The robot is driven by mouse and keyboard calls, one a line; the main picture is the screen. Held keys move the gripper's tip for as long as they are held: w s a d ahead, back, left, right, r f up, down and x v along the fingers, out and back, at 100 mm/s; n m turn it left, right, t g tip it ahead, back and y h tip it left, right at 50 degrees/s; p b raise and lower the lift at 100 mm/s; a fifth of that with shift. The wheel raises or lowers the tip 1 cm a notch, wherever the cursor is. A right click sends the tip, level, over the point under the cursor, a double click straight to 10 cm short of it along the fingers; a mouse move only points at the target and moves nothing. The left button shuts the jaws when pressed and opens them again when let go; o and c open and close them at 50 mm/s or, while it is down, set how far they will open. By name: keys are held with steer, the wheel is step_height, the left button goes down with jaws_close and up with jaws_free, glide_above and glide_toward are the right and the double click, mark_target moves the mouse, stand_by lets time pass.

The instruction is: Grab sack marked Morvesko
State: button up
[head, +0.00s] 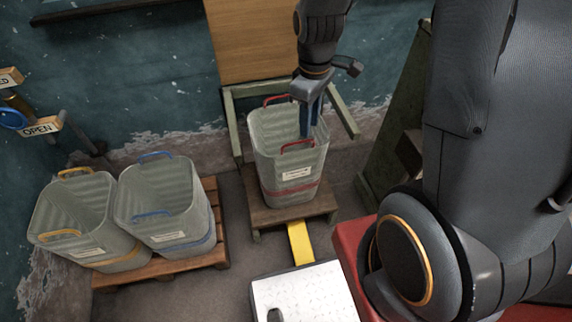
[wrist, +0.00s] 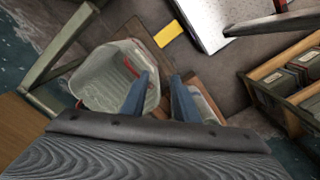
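Three grey open-topped sacks with pale labels show in the head view; the label lettering is too small to read. The red-handled sack (head: 262,160) stands upright on a low wooden seat (head: 262,217). The blue-handled sack (head: 180,205) and yellow-handled sack (head: 75,215) stand to the left. My gripper (head: 312,125) is at the right rim of the red-handled sack, pointing down. In the wrist view, its two blue fingers (wrist: 161,80) are apart, with one over the mouth of the red-handled sack (wrist: 112,62). I cannot tell whether they touch the sack.
A wooden pallet (head: 165,265) carries the two left sacks. A white-topped box (head: 305,292) and a yellow strip (head: 299,243) lie in front of the seat. Green posts (head: 232,120) flank the seat. A wooden shelf (wrist: 285,80) with dark items is at right in the wrist view.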

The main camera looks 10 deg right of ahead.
mark_target(298, 152)
steer(key=w+f+n, duration=0.2)
steer(key=f+n, duration=0.1)
steer(key=f, duration=0.1)
steer(key=w+f+n, duration=0.3)
steer(key=f, duration=0.2)
steer(key=w+f+n, duration=0.2)
steer(key=f+n, duration=0.1)
steer(key=f, duration=0.1)
steer(key=shift+w+a+f, duration=0.1)
steer(key=shift+w+f, duration=0.2)
steer(key=shift+f, duration=0.45)
steer(key=shift+f+p, duration=0.35)
steer(key=shift+f, duration=3.25)
steer(key=shift+c, duration=0.2)
jaws_close()
